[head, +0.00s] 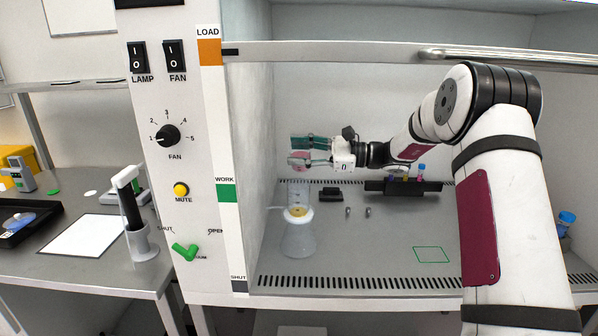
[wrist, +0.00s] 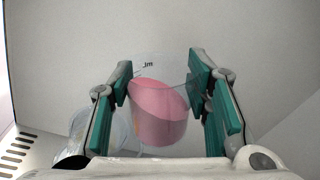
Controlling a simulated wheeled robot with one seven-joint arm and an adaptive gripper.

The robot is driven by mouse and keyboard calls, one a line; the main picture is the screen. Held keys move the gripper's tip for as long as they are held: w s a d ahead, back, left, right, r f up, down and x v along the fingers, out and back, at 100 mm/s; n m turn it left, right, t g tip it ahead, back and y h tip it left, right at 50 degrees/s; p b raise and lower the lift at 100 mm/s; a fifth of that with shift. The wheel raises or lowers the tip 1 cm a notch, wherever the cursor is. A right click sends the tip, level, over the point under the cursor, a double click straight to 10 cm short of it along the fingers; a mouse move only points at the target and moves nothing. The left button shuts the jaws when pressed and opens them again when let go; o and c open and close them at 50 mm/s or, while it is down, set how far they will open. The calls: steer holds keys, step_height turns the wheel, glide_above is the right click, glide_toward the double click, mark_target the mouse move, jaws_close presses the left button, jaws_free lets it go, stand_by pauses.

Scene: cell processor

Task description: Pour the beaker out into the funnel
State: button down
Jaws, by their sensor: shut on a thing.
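My gripper (head: 312,152) is shut on a clear beaker (wrist: 158,112) of pink liquid, between its green finger pads. The pink also shows at the fingers in the head view. In the wrist view the liquid's surface slants across the beaker, so the beaker looks tilted relative to the camera. The clear funnel (head: 299,189) stands upright on a flask (head: 298,238) with a yellow collar, inside the cabinet. The beaker is above the funnel, apart from it. A clear round shape at the lower left of the wrist view may be the funnel; I cannot tell if liquid is flowing.
A dark rack (head: 403,187) with small capped tubes stands behind, right of the funnel. A small black block (head: 330,194) and two small metal pieces lie nearby. The cabinet's left wall is close to the funnel. The floor around the green outline (head: 431,254) is clear.

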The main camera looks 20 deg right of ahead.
steer(key=shift+n+b, duration=0.45)
steer(key=shift+n, duration=0.65)
steer(key=shift+f, duration=0.15)
steer(key=shift+f+n+b, duration=0.75)
steer(key=shift+f+n, duration=0.05)
steer(key=shift+n, duration=0.3)
steer(key=shift+f+n+b, duration=0.15)
steer(key=shift+n+b, duration=0.15)
steer(key=shift+n, duration=0.3)
